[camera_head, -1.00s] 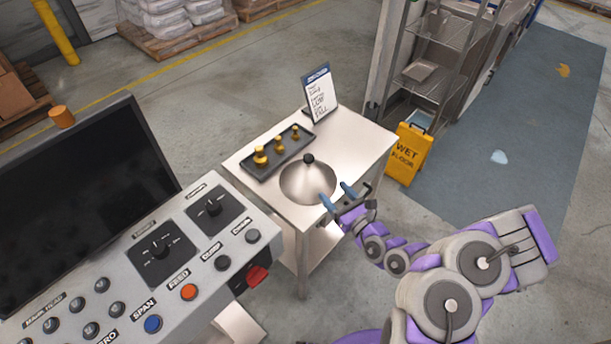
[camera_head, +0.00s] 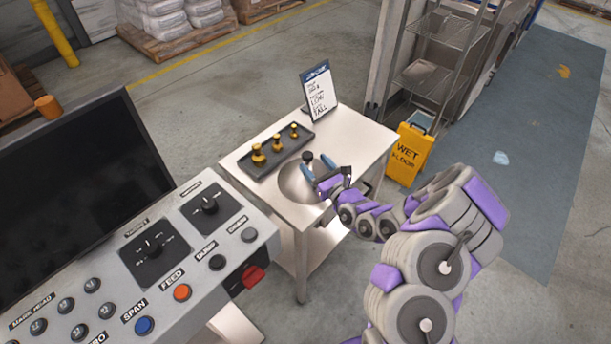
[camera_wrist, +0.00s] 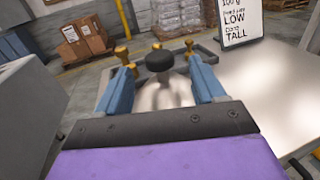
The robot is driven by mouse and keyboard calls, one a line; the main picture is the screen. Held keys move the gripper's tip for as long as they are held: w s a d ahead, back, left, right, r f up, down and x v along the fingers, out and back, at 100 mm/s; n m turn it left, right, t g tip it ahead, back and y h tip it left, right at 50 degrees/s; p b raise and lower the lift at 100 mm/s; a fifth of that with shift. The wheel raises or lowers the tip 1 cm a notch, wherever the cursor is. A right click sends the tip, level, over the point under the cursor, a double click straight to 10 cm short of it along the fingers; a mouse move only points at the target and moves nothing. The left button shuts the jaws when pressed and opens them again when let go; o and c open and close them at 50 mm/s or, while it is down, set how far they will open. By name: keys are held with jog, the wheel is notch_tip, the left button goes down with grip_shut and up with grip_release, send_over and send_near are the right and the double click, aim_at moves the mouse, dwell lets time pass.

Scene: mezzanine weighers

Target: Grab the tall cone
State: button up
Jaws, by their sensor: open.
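My gripper (camera_head: 318,167) is open at the cone's upper right side, close to the knob. The arm hides the cone's right side in the head view.
A dark tray (camera_head: 247,167) with three brass weights (camera_head: 277,142) lies behind the cone. A sign card (camera_head: 319,94) stands at the steel table's (camera_head: 358,135) back edge. A control console (camera_head: 190,245) is at left. A yellow wet-floor sign (camera_head: 408,155) stands at right.

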aim_at(310, 161)
jog(key=shift+w+f, duration=0.1)
jog(key=shift+w, duration=0.15)
jog(key=b+x, duration=0.1)
jog(key=x, duration=0.3)
jog(key=shift+a+f+b, duration=0.25)
jog(key=shift+b, duration=0.1)
jog(key=shift+w+a, duration=0.1)
jog(key=shift+a, duration=0.35)
jog(key=shift+d+r, duration=0.15)
jog(key=shift+d, duration=0.5)
jog(key=c, duration=0.7)
jog(key=shift+a, duration=0.45)
grip_shut()
jog(key=shift+d, duration=0.1)
jog(key=shift+d, duration=0.1)
